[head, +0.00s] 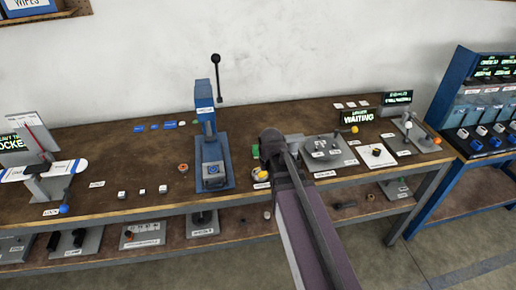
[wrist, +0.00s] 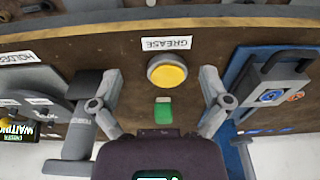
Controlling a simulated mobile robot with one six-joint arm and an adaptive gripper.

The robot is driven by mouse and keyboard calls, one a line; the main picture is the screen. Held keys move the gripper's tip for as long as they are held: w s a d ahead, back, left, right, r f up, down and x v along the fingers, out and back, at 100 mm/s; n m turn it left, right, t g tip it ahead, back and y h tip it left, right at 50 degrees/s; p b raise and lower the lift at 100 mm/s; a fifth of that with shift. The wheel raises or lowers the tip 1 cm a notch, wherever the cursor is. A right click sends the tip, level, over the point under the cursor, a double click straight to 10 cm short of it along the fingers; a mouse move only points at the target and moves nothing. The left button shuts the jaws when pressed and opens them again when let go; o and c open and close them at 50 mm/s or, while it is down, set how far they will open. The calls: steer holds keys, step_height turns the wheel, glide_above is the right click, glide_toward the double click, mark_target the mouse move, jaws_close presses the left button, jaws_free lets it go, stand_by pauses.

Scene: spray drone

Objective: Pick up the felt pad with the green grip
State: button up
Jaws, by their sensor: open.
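The felt pad shows as a small block with a green grip (wrist: 163,112) and a pale top edge in the wrist view. It lies on the brown bench between my open fingers, without visible contact. My gripper (wrist: 162,100) is empty, one finger on each side of the pad. Its dark body covers the area just below the pad in that view. In the head view my gripper (head: 272,146) is over the bench, right of the blue press, and a small green patch (head: 255,151) shows at its left edge.
A round tin with yellow contents (wrist: 167,71) stands close to the pad, by a GREASE label (wrist: 167,43). The blue press (head: 212,150) stands to the left in the head view. A grey fixture plate (head: 325,158) lies to the right.

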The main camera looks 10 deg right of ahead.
mark_target(257, 147)
steer(key=w+r+t+p, duration=0.1)
steer(key=w+r+p, duration=0.1)
steer(key=w, duration=0.6)
steer(key=w+r+t+p, duration=0.2)
steer(key=w+r, duration=0.2)
steer(key=w, duration=0.4)
steer(key=shift+r, duration=0.25)
steer(key=shift+s, duration=0.1)
steer(key=b+x, duration=0.8)
steer(key=shift+f, duration=0.35)
steer(key=shift+b+x, duration=2.4)
steer(key=shift+x, duration=0.25)
steer(key=shift+s, duration=0.1)
steer(key=c, duration=1.2)
